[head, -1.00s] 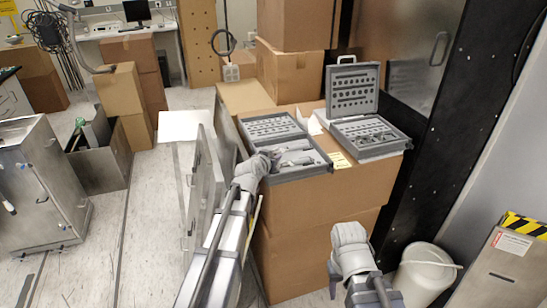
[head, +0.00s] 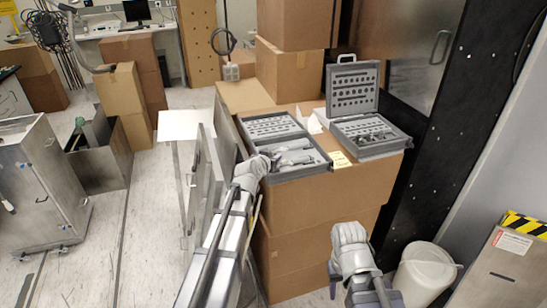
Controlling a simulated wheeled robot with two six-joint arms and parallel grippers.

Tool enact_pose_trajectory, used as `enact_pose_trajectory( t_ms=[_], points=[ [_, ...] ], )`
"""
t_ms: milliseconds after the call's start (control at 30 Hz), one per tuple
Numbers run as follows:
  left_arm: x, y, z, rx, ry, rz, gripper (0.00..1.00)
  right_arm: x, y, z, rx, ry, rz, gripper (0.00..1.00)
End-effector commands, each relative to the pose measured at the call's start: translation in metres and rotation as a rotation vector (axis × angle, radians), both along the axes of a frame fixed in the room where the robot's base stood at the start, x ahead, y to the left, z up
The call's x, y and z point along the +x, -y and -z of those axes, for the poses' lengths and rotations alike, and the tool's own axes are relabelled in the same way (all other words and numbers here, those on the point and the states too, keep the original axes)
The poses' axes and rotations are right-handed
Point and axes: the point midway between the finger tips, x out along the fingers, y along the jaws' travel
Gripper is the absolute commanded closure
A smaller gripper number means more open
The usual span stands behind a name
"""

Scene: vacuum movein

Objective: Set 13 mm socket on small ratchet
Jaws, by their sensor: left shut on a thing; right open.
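A grey socket case (head: 281,129) lies open on the cardboard boxes, with rows of sockets in its far part and larger grey tools in its near part. A second grey case (head: 363,127) stands open to its right, its lid upright. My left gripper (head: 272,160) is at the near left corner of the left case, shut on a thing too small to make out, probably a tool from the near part. My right gripper (head: 348,232) is open and empty, low in front of the boxes. I cannot pick out the 13 mm socket or the small ratchet.
The cardboard box (head: 325,205) under the cases fills the middle. A white bin (head: 425,272) stands at the lower right. A metal cart (head: 40,185) stands at the left, with bare floor before my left arm.

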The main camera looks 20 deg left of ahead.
Motion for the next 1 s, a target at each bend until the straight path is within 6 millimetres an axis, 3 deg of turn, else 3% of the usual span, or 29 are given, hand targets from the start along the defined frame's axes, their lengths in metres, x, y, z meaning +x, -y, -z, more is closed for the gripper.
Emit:
enact_pose_trajectory(
  t_ms=[967, 1000],
  points=[
    [0.0, 0.0, 0.013, 0.0, 0.0, 0.0, 1.0, 0.0, 0.0, 0.013, 0.0, 0.0, 0.0, 0.5],
    [0.0, 0.0, 0.012, 0.0, 0.0, 0.0, 0.69, 0.0, 0.0, 0.012, 0.0, 0.0, 0.0, 0.5]
  ],
)
